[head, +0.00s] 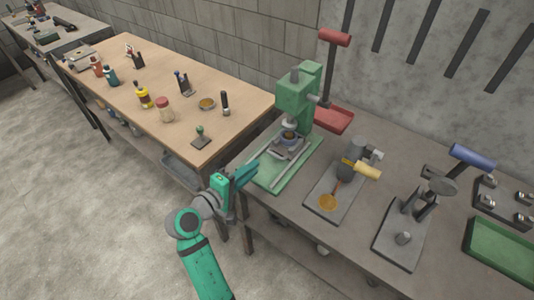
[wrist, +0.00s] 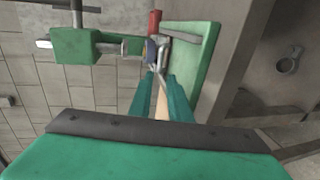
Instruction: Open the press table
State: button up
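The green press (head: 296,98) stands on the grey bench; its base (head: 262,174) carries two metal rails. The press table (head: 287,152), a grey plate, sits between the rails under the press head, with a round bluish part (head: 289,137) on it. My gripper (head: 252,171) is at the front left edge of the base, pointing at the press. In the wrist view my gripper (wrist: 161,92) has its two green fingers apart, and the press table (wrist: 163,50) lies beyond the fingertips. A tan strip shows between the fingers; I cannot tell what it is.
A wooden table (head: 180,75) with bottles and small tools stands at left. On the grey bench, a fixture with a yellow handle (head: 367,171), another with a blue handle (head: 472,157) and a green tray (head: 503,240) stand right of the press. A red lever (head: 334,38) stands behind it.

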aim_at(273, 155)
jog(key=x, duration=0.7)
jog(key=shift+d, duration=0.5)
jog(key=shift+w+d+f, duration=0.15)
jog(key=shift+w+d, duration=0.1)
jog(key=shift+w, duration=0.25)
grip_shut()
